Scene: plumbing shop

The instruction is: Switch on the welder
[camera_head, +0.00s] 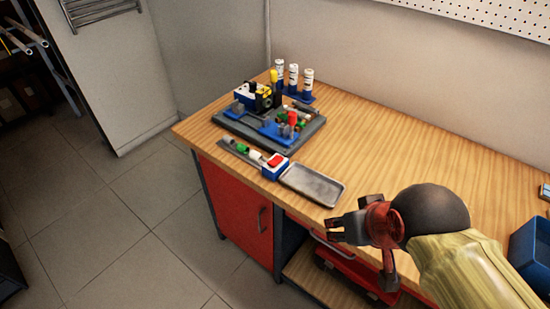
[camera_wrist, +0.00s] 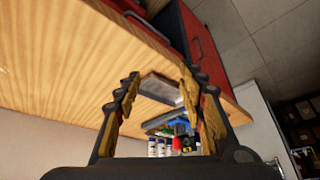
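A small machine with a white, blue, yellow and black body (camera_head: 257,95) stands on a dark grey base (camera_head: 235,128) at the far left of the bench; I take it for the welder. In front of it is a small white and blue box with a red top (camera_head: 275,164), possibly a switch. My gripper (camera_head: 360,252) is open and empty, over the bench's front edge, to the right of and nearer than these. In the wrist view its two fingers (camera_wrist: 160,82) stand apart, with the machine's parts partly hidden beyond them.
An empty grey metal tray (camera_head: 313,185) lies beside the red-topped box. White bottles (camera_head: 293,76) stand in blue holders behind the machine. The wooden bench top (camera_head: 390,145) is clear in the middle. A blue bin (camera_head: 533,255) is at the right. Red cabinets (camera_head: 235,205) are below.

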